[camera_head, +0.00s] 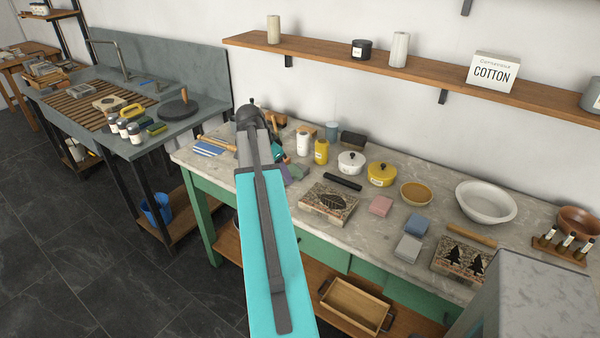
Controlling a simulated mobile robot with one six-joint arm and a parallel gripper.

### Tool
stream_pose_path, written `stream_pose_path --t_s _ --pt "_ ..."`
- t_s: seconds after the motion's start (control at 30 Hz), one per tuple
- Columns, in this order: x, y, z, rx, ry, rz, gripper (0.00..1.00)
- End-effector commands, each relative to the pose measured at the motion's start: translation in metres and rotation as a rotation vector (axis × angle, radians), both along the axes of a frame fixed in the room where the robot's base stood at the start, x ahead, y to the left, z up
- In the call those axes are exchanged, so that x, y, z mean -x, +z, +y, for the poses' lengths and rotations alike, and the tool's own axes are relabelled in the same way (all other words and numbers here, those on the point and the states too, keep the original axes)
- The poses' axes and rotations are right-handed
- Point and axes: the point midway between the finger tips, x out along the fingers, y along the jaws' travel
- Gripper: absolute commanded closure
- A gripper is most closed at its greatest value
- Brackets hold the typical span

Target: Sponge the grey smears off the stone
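Two flat stones with dark speckled surfaces lie on the marble-topped bench: one with a black leaf picture (330,203), one with black tree shapes (463,260). Another pale slab (110,103) with a small dark mark lies on the sink's wooden slats. I cannot make out which carries grey smears. Small blocks that may be sponges lie between the bench stones: pink (381,206), blue (417,224) and light grey (408,248). A yellow object (132,110) sits by the slab at the sink. My teal arm rises over the bench's left part; my gripper's fingers are not visible.
The marble bench (225,165) also holds a white pot (351,162), a yellow pot (382,174), an ochre bowl (416,193) and a white basin (486,202). A wall shelf (330,57) runs above. Dark floor (80,240) lies open at left.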

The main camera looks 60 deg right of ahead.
Motion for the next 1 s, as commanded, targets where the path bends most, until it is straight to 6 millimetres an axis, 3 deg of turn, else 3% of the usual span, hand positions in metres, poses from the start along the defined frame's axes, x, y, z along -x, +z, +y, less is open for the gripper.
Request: stream_pose_path --t_s 0.1,0.3,0.77,1.0 --pt "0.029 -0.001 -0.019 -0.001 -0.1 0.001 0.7" --pt "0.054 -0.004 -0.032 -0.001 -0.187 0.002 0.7" --pt "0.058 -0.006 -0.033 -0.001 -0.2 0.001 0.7" --pt "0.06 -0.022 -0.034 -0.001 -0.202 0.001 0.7"
